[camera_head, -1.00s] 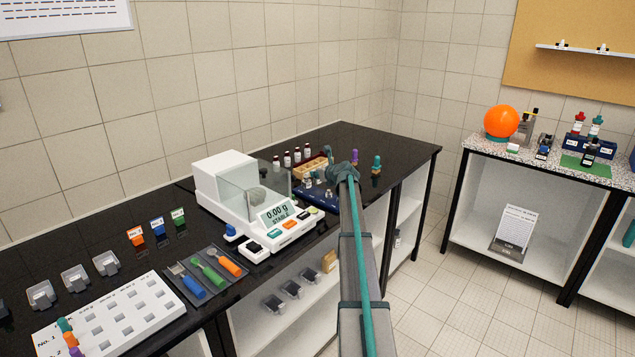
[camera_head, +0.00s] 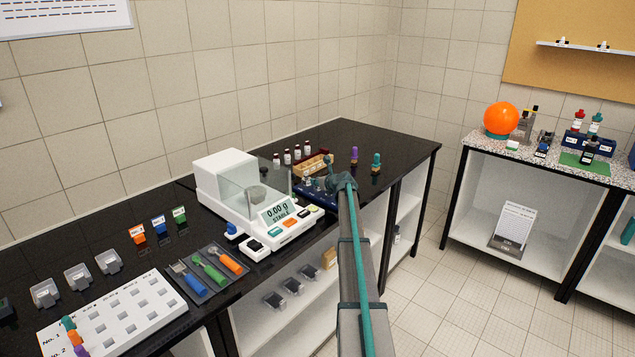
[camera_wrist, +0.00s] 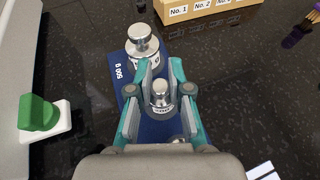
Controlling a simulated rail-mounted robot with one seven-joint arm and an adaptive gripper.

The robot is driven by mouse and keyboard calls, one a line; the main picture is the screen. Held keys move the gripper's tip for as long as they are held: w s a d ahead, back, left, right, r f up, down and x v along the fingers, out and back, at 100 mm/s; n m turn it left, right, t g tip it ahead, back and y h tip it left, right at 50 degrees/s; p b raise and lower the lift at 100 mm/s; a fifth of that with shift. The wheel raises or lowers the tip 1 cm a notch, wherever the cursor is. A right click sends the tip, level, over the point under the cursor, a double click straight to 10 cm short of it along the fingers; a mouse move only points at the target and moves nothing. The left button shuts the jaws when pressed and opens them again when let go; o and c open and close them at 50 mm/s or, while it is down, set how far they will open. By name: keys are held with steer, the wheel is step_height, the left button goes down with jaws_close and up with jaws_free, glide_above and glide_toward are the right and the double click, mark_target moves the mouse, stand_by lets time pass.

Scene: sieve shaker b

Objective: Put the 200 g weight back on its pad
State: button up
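The 200 g weight (camera_wrist: 160,96) is a small shiny metal cylinder with a knob, upright between the teal fingers of my gripper (camera_wrist: 161,72) in the wrist view. The fingers stand close on both sides and appear shut on it. Its label is only partly readable. The dark blue pad (camera_wrist: 128,92) is below it; whether the weight touches the pad I cannot tell. A larger weight (camera_wrist: 143,48) stands on the pad's far end beside a "500 g" marking. In the head view my gripper (camera_head: 330,165) is over the pad (camera_head: 312,198), mostly hidden by my arm.
The balance (camera_head: 240,195), reading 0.00 g, stands left of the pad. A wooden box with numbered labels (camera_wrist: 205,10) is just beyond the larger weight. A green-topped block (camera_wrist: 40,115) is at left in the wrist view.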

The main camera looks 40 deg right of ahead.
steer(key=o, duration=0.4)
steer(key=shift+r, duration=0.2)
steer(key=shift+s, duration=0.4)
steer(key=b+v, duration=0.2)
steer(key=v, duration=0.9)
steer(key=shift+s+r, duration=0.1)
steer(key=shift+r, duration=0.05)
